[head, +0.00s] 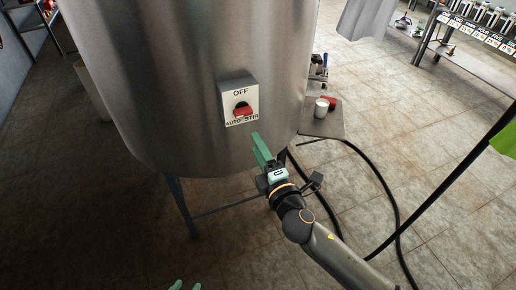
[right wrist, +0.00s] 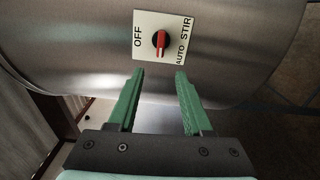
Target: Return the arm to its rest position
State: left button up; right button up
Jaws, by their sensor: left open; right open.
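The red switch knob (head: 242,110) sits on a pale plate (head: 239,90) marked OFF, AUTO and STIR on the steel tank's front. It also shows in the right wrist view (right wrist: 160,41), its handle upright in that picture; I cannot tell which label it points to. My right gripper (head: 257,138) is just below the plate in the head view. Only the green fingertips of my left gripper (head: 187,286) show, apart, at the bottom edge of the head view.
The big steel tank (head: 160,70) stands on legs. Right of it, a small stand (head: 325,128) holds a white cup (head: 321,109) and a red item (head: 331,103). A black hose (head: 385,190) runs over the tiled floor. A bench (head: 475,65) stands at the upper right.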

jog(key=s+d+f+m+g+h, duration=0.1)
jog(key=s+d+f+m+g, duration=0.1)
jog(key=s+d+f+m, duration=0.2)
jog(key=s+d+f+m+g+h, duration=0.1)
jog(key=s+d+f+m+g, duration=0.2)
jog(key=s+f+m, duration=0.6)
jog(key=s+d+f+m+g+h, duration=0.1)
jog(key=s+d+f+m+g, duration=0.1)
jog(key=s+d+f+m, duration=0.4)
jog(key=s+f+m, duration=0.1)
jog(key=s+f, duration=0.4)
jog(key=shift+s+d+f+g, duration=0.15)
jog(key=shift+s+d+g, duration=0.15)
jog(key=shift+g, duration=0.1)
dwell(1.4)
